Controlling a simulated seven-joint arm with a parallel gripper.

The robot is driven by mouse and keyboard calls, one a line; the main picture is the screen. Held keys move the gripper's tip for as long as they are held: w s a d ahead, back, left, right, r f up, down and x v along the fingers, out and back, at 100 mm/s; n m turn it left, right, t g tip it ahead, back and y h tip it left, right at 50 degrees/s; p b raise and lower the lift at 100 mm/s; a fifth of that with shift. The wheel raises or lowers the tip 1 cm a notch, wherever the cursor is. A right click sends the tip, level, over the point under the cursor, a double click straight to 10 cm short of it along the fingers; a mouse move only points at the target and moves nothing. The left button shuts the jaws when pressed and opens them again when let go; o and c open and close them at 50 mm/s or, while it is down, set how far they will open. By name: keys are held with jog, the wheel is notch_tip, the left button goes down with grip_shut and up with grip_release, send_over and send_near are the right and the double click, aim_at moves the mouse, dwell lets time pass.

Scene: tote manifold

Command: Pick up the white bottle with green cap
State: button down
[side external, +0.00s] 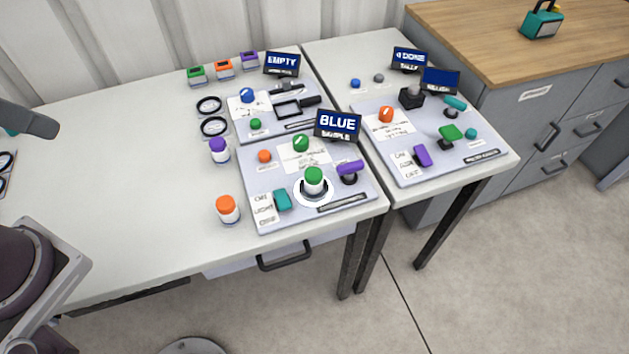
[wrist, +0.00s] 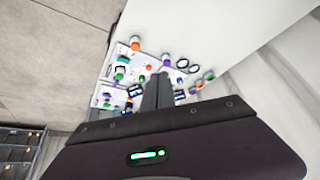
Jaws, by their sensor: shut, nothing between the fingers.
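The white bottle with green cap (side external: 314,184) stands upright on a white disc at the front of the left grey panel (side external: 285,226) in the side view. I cannot make out the fingers in the side view.
A white bottle with orange cap (side external: 228,210) and one with purple cap (side external: 219,151) stand left of the panel. A BLUE sign (side external: 338,125) and a purple-handled fitting (side external: 349,170) are close to the green-capped bottle.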

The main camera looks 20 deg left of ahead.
jog(key=c, duration=0.9)
grip_release()
jog(key=shift+o, duration=0.2)
jog(key=w+f+m+t, duration=0.1)
jog(key=w+f+m, duration=0.35)
jog(key=w, duration=0.85)
jog(key=w+f+m+t, duration=0.25)
jog(key=w+f, duration=0.25)
jog(key=w, duration=0.8)
jog(key=m+g+h, duration=0.3)
jog(key=m+h, duration=0.3)
jog(key=h, duration=0.6)
send_near(314, 179)
jog(key=w+d+f, duration=0.2)
jog(key=w, duration=0.1)
jog(key=shift+f, duration=0.15)
jog(key=x, duration=0.3)
jog(key=f+x, duration=0.1)
jog(key=x, duration=0.3)
jog(key=shift+s+a, duration=0.1)
jog(key=shift+s, duration=0.05)
